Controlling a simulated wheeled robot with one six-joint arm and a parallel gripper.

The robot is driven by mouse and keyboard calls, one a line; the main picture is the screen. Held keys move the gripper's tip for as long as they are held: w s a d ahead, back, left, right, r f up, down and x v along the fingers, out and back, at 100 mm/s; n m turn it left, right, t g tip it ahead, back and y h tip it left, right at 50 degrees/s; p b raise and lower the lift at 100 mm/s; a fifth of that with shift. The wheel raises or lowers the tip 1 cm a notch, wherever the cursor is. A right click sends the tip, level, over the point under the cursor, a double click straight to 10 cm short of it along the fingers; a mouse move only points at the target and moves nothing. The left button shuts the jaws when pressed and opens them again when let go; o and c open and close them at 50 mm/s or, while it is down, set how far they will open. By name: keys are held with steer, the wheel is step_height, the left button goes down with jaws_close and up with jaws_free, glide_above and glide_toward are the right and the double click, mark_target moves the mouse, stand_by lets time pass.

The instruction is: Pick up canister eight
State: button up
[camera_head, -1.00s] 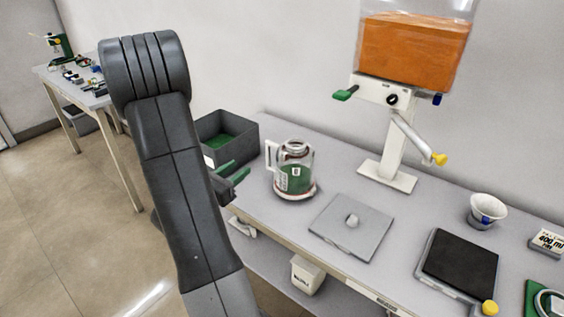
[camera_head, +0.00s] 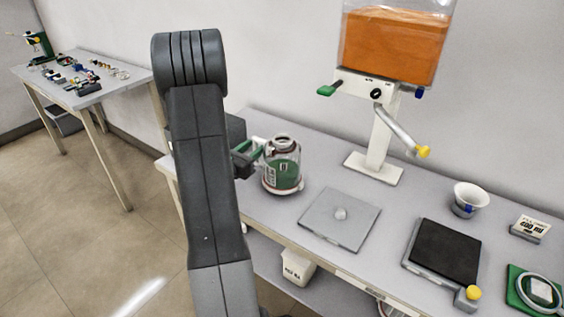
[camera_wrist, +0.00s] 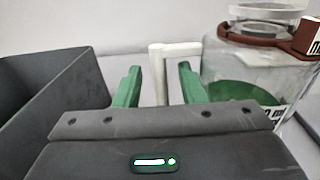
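A clear glass canister (camera_head: 284,172) with green contents, a white handle and a pale base stands upright on the bench; its label is too small to read. In the wrist view the canister (camera_wrist: 262,75) is at the right, with a reddish-brown collar. My gripper (camera_head: 249,153) is at the canister's left, at its handle. In the wrist view my gripper (camera_wrist: 158,82) has its two green fingers apart, one on each side of the white handle (camera_wrist: 172,50). There are gaps between fingers and handle.
A dark bin (camera_wrist: 35,90) stands left of my gripper. A grey plate (camera_head: 340,218) lies right of the canister. A black-topped scale (camera_head: 442,250) and a white cup (camera_head: 470,197) are farther right.

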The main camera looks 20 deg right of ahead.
steer(key=shift+x, duration=1)
steer(key=shift+c, duration=0.3)
jaws_close()
steer(key=shift+r, duration=0.1)
